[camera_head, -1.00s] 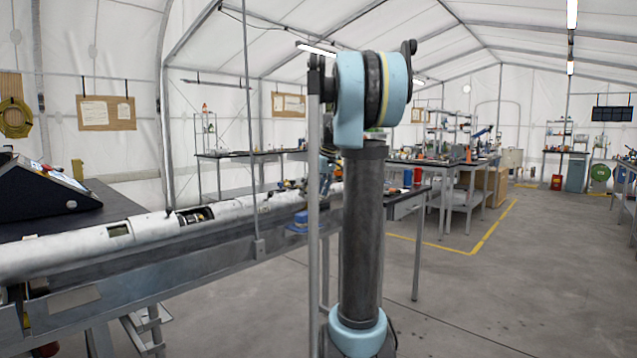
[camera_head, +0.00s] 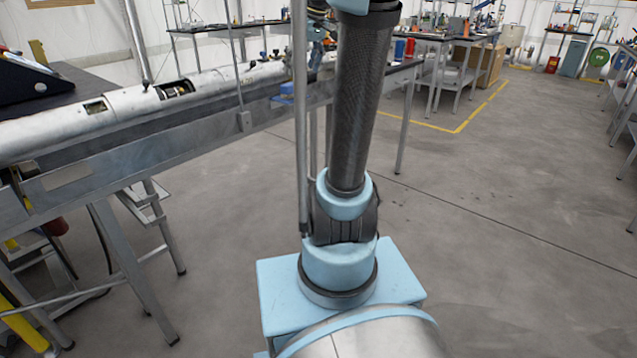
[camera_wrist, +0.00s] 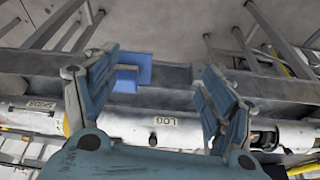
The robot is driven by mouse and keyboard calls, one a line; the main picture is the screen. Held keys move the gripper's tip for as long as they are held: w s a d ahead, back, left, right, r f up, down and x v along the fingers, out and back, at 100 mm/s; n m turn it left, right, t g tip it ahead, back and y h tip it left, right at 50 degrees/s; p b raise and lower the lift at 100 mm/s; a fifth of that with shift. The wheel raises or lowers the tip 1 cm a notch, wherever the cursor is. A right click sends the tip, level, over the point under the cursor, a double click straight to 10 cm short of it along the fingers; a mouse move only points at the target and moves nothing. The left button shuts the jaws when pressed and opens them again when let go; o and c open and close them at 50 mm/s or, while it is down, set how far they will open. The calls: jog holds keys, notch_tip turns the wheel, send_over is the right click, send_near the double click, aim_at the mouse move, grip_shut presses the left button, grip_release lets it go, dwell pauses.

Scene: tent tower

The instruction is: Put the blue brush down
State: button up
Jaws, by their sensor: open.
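My gripper (camera_wrist: 160,65) is open in the wrist view, its two blue-grey fingers wide apart with nothing held between them. A flat blue object with a raised block (camera_wrist: 135,68), likely the blue brush, lies on the grey beam beside the left fingertip. That finger partly covers it, and I cannot tell whether they touch. In the head view a small blue object (camera_head: 286,93) sits at the side of the long metal beam, left of my arm. My gripper is mostly hidden behind my arm at the top of that view.
A long white tube (camera_head: 125,103), marked "LOG" in the wrist view, lies along the metal beam (camera_head: 150,150). A black sloped console (camera_head: 25,80) stands at the left. Workbenches (camera_head: 440,38) stand behind. The floor (camera_head: 500,220) at the right is clear.

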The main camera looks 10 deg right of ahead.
jog(key=s+a+f+m+g+h, duration=0.1)
jog(key=s+f+m, duration=0.4)
jog(key=s+f, duration=2.1)
jog(key=s+h, duration=0.1)
jog(key=s, duration=0.2)
jog(key=shift+a+f+m, duration=0.3)
jog(key=shift+a+f, duration=0.1)
jog(key=shift+w+f, duration=0.2)
jog(key=shift+w, duration=0.25)
